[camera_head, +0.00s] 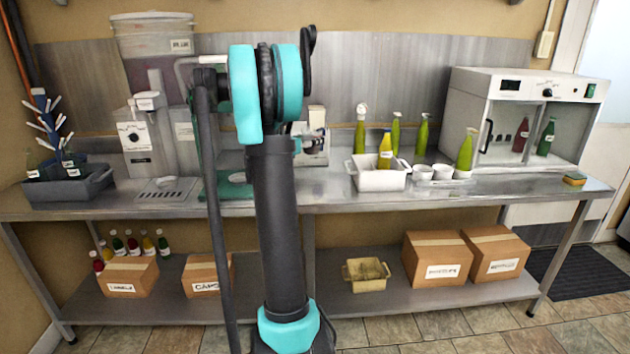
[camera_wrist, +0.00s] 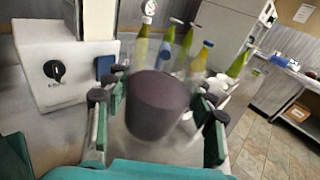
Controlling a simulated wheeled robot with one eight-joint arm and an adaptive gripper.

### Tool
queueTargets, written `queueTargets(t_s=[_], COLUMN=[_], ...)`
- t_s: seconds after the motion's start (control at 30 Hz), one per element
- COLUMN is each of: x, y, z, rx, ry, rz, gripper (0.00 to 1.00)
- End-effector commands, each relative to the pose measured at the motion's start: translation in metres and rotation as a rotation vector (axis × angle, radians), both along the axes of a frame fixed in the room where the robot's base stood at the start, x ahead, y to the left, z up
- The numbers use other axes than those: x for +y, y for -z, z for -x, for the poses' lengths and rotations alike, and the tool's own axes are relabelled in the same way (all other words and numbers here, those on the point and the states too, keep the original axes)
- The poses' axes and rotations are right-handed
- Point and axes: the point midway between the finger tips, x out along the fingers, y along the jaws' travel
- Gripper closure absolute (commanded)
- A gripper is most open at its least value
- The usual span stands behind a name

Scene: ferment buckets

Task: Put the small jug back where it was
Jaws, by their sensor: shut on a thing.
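In the wrist view, my gripper (camera_wrist: 156,108) is shut on a dark purple-brown, rounded vessel, which I take to be the small jug (camera_wrist: 158,103). One finger is on each side of it. A clear, pale zone shows around its lower part; whether this belongs to the jug I cannot tell. No handle or spout is visible. In the head view, my arm stands in front of the bench and hides the gripper and the jug. I cannot tell how far the jug is from the bench top.
A white machine with a black knob (camera_wrist: 65,72) is left of my gripper. Several green bottles (camera_head: 465,150), a white bin (camera_head: 378,180) and white cups (camera_head: 442,172) stand on the steel bench (camera_head: 500,188). A glass-fronted cabinet (camera_head: 475,95) is at right.

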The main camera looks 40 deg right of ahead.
Motion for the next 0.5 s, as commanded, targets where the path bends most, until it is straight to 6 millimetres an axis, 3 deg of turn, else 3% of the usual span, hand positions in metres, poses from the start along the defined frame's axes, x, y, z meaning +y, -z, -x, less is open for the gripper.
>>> queueTargets(t_s=[0.3,0.5], x=[0.0,0.0], y=[0.078,0.109], z=[-0.001,0.0], rx=[0.0,0.0], ry=[-0.001,-0.001], rz=[0.0,0.001], gripper=[0.86,0.86])
